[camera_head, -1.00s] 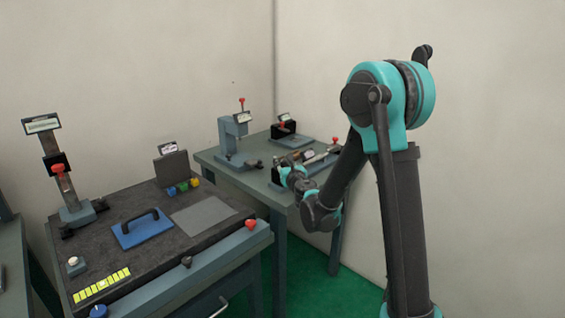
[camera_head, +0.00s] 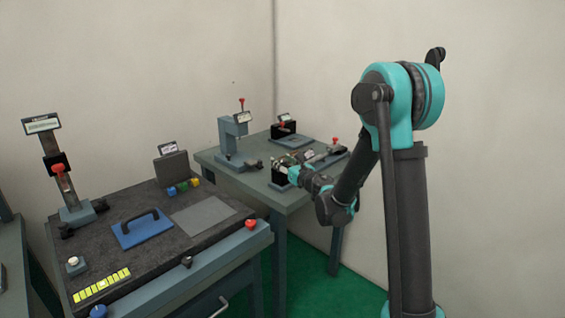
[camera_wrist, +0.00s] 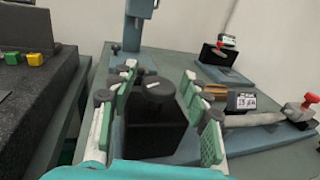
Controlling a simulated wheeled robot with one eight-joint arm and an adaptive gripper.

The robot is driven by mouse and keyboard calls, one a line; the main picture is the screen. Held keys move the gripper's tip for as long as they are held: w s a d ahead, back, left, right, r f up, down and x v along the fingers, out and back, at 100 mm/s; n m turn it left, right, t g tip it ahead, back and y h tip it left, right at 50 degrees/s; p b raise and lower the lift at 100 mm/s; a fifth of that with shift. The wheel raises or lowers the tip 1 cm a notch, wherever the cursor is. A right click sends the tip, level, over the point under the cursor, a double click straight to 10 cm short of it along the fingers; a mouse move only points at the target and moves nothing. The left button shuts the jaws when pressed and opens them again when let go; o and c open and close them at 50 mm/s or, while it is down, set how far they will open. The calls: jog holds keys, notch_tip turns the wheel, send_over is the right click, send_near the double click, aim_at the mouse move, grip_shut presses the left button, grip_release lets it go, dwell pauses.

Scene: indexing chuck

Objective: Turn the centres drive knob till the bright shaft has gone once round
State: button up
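My gripper (camera_wrist: 160,74) is open, with one green-padded finger on each side of the knob in the picture. Gaps show between pads and knob; I cannot tell how deep the knob sits between them. In the head view my gripper (camera_head: 284,172) is at the left end of the device, which my arm partly hides.
A red-knobbed handle (camera_wrist: 309,101) stands at the device's right end. A grey press (camera_head: 234,138) and a black block unit (camera_head: 284,130) stand behind on the same table (camera_head: 215,158). The dark bench (camera_head: 110,205) with a blue plate is at the left.

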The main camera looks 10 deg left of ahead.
jog(key=v, duration=1.2)
